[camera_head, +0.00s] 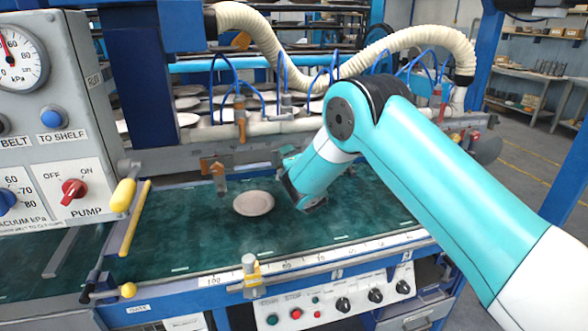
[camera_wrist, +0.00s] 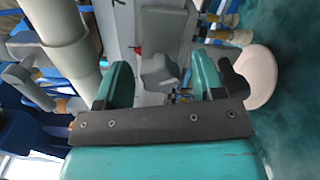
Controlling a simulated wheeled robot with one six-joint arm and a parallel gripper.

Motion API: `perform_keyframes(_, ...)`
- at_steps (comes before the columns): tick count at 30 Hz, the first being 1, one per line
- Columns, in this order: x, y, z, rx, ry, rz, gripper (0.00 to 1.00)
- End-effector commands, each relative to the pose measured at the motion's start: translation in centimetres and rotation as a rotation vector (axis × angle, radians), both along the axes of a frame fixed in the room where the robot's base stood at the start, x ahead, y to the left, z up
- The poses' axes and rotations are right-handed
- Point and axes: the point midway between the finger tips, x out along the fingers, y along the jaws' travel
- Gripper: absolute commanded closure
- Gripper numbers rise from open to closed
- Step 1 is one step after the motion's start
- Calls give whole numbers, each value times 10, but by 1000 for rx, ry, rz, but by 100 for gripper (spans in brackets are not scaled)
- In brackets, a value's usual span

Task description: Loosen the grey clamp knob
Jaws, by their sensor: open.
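A grey lobed knob (camera_wrist: 160,72) on a grey block shows in the wrist view, beyond and between my two teal fingers. It looks like the clamp knob. Any gap between it and the fingertips is hard to judge. My gripper (camera_wrist: 161,82) is open, with nothing visibly held. In the head view my gripper (camera_head: 302,185) is low over the right of the green belt, near the rear bar, and the lobed knob cannot be made out there. Another grey knob (camera_head: 249,263) stands upright on a yellow clamp at the front scale rail, apart from my gripper.
A pale round plate (camera_head: 254,203) lies on the green belt (camera_head: 170,235) left of my gripper; it also shows in the wrist view (camera_wrist: 259,76). An orange-brown fitting (camera_head: 216,172) hangs behind it. Hoses and a pale pipe (camera_head: 300,130) run along the back. A control panel (camera_head: 70,120) stands left.

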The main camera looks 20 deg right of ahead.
Motion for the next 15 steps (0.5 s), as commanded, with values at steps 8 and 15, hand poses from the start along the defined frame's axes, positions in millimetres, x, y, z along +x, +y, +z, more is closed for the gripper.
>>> perform_keyframes(8,-41,2,-7,-2,3,3,37)
perform_keyframes(15,-99,2,-10,-3,3,5,37)
